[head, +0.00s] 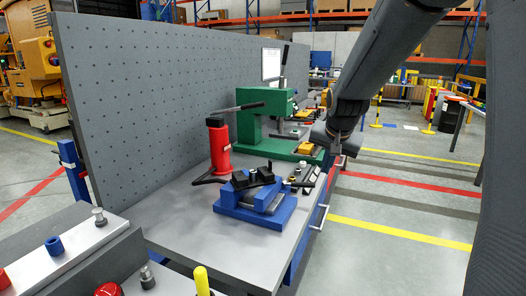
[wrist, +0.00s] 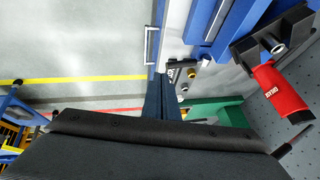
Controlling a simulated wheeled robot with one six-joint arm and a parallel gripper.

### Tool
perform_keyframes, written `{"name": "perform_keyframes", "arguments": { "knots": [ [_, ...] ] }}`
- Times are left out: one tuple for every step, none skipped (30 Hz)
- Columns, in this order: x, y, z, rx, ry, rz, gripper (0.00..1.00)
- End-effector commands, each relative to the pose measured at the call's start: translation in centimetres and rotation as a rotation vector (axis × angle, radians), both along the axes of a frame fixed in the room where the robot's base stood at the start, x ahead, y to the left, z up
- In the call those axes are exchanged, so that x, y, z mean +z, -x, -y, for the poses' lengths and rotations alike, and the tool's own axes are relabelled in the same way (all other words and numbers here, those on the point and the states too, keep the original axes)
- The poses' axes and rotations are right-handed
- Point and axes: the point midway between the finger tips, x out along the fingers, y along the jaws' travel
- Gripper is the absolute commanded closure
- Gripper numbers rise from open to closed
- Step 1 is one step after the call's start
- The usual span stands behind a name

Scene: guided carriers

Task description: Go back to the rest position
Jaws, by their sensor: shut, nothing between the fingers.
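My gripper (head: 340,150) hangs at the end of my dark arm, which comes down from the upper right in the head view. It is beside the right edge of the grey workbench (head: 190,232), close to the drawer handles. In the wrist view the two dark fingers of my gripper (wrist: 162,88) lie together, with nothing between them. The dark wrist housing hides the bottom of that view.
On the bench stand a blue vise (head: 256,212), a red jack (head: 219,148) and a green press (head: 262,118). The red jack also shows in the wrist view (wrist: 280,93). A grey pegboard (head: 160,90) backs the bench. Floor right of it is open.

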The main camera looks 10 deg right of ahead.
Motion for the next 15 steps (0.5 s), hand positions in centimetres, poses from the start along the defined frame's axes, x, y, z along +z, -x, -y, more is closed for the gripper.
{"name": "perform_keyframes", "arguments": {
  "knots": [
    [-0.6, 0.8, -0.5, 0.017, 0.003, -0.017, 1.0],
    [-1.1, 1.5, -0.8, 0.033, 0.007, -0.032, 1.0],
    [-1.9, 2.7, -1.4, 0.059, 0.013, -0.056, 1.0],
    [-2.6, 3.8, -1.9, 0.082, 0.018, -0.078, 1.0],
    [-3.3, 4.9, -2.5, 0.107, 0.024, -0.101, 1.0],
    [-4.3, 6.6, -3.2, 0.144, 0.032, -0.134, 1.0],
    [-5.1, 7.9, -3.8, 0.175, 0.037, -0.158, 1.0],
    [-5.9, 9.3, -4.3, 0.205, 0.044, -0.184, 1.0],
    [-6.9, 11.2, -5.0, 0.246, 0.05, -0.219, 1.0],
    [-7.6, 12.6, -5.5, 0.277, 0.055, -0.243, 1.0],
    [-8.3, 14.0, -5.9, 0.307, 0.059, -0.267, 1.0],
    [-9.1, 15.8, -6.5, 0.347, 0.064, -0.3, 1.0],
    [-9.7, 17.2, -6.9, 0.377, 0.068, -0.322, 1.0],
    [-10.3, 18.6, -7.2, 0.405, 0.071, -0.345, 1.0],
    [-10.9, 20.3, -7.6, 0.44, 0.074, -0.372, 1.0]
  ]
}}
